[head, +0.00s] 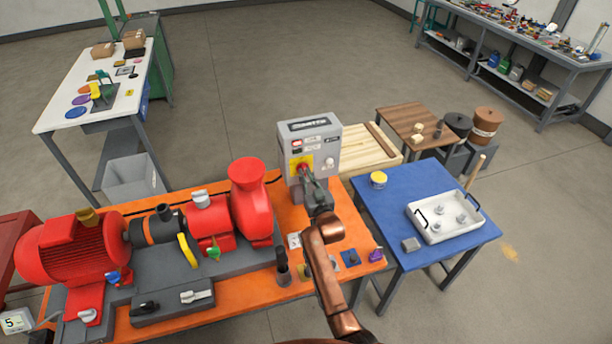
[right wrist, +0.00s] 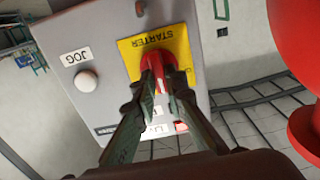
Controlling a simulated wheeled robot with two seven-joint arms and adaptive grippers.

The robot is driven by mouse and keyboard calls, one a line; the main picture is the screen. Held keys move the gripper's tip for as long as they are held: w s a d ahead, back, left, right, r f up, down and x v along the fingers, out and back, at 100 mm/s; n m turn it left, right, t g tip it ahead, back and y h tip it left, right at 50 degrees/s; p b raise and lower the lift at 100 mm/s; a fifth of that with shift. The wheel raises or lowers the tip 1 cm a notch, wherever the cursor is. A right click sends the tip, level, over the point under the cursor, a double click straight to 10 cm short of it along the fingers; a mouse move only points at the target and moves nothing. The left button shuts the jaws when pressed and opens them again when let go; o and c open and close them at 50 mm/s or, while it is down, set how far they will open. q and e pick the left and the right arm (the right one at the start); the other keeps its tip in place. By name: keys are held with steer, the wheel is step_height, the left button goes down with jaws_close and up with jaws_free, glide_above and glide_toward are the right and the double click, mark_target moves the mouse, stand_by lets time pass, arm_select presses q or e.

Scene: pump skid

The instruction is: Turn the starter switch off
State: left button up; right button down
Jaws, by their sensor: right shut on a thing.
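The grey starter box (head: 322,130) stands at the back right of the orange bench. Its yellow plate, marked STARTER, carries a red rotary switch handle (right wrist: 153,68). In the right wrist view the box (right wrist: 110,30) appears upside down. My right gripper (right wrist: 158,82) is shut on the red handle, with one finger on each side. In the head view my right gripper (head: 308,177) reaches the front of the box and covers much of the switch. The exact angle of the handle is hard to tell. My left gripper is not in view.
A white JOG button (right wrist: 87,80) sits beside the switch. The red pump (head: 250,200) and motor (head: 70,250) stand left of the box on the orange bench (head: 240,292). A blue table (head: 400,190) with a white tray (head: 443,236) stands to the right.

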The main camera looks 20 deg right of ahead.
steer(key=shift+n, duration=0.3)
steer(key=shift+a+f+n+b, duration=0.1)
steer(key=shift+n+b, duration=0.35)
steer(key=shift+n, duration=2.45)
steer(key=shift+a+f+n+b, duration=0.1)
steer(key=shift+n+b, duration=0.35)
steer(key=shift+n, duration=2.45)
steer(key=shift+a+f+n+b, duration=0.1)
steer(key=shift+n+b, duration=0.35)
steer(key=shift+n, duration=2.45)
steer(key=c, duration=2)
jaws_free()
steer(key=shift+o, duration=0.2)
